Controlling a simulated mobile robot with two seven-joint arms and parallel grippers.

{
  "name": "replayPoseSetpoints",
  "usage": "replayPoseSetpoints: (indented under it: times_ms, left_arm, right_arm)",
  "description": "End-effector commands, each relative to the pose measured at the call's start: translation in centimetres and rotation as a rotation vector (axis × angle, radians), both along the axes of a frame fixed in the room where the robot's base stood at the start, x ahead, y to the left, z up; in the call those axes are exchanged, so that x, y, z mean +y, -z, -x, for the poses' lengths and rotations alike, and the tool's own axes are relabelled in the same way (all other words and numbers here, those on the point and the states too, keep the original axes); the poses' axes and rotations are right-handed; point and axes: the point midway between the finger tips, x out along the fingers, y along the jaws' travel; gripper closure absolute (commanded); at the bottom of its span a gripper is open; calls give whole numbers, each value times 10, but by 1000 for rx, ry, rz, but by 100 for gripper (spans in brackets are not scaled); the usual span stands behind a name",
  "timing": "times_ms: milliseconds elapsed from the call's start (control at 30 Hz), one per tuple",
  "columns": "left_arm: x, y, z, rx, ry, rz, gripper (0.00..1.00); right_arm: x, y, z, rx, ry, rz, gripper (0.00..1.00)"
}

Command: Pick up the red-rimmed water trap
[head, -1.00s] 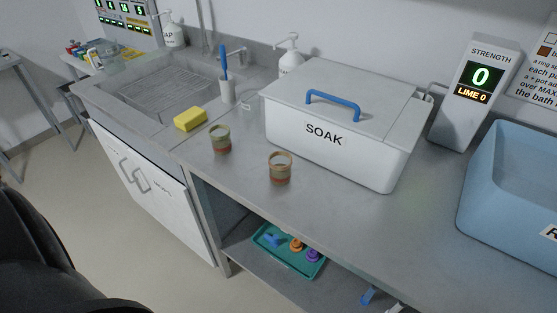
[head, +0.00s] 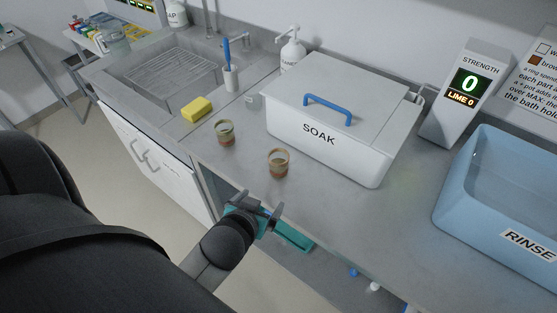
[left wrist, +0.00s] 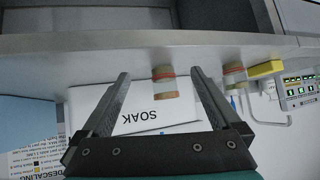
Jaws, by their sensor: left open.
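Two small cup-like traps stand upright on the steel counter. The nearer one (head: 278,163) has an orange-brown rim and a reddish band low down, and best fits the red-rimmed water trap. The other (head: 226,132), to its left, has a greenish rim and also a reddish band. My left gripper (head: 262,209) is open and empty, at the counter's front edge, short of the nearer trap. In the left wrist view, which is upside down, the nearer trap (left wrist: 164,84) shows between the open fingers, beyond their tips. My right gripper is not in view.
The white SOAK bin (head: 325,135) stands close behind the nearer trap. A yellow sponge (head: 197,109) lies to the left by the sink. A blue RINSE tub (head: 500,235) stands at right. The counter right of the traps is clear.

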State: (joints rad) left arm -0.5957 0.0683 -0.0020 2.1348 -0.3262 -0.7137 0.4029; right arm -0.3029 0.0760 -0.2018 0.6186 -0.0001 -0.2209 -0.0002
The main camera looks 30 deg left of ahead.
Motion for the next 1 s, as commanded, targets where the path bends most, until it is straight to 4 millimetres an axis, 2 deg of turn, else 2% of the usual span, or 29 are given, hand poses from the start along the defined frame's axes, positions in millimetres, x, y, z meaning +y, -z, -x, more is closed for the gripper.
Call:
replayPoseSetpoints:
  times_ms: [200,433,567,1000]
  left_arm:
    - [12,-19,-14,-197,-10,-1,3]
    - [13,-29,-22,-299,12,9,3]
    - [16,-25,-35,-308,15,10,3]
    - [30,3,-98,-305,15,8,3]
  right_arm:
    - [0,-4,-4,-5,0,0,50]
    - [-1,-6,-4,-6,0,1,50]
    - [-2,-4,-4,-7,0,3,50]
    - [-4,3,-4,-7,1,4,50]
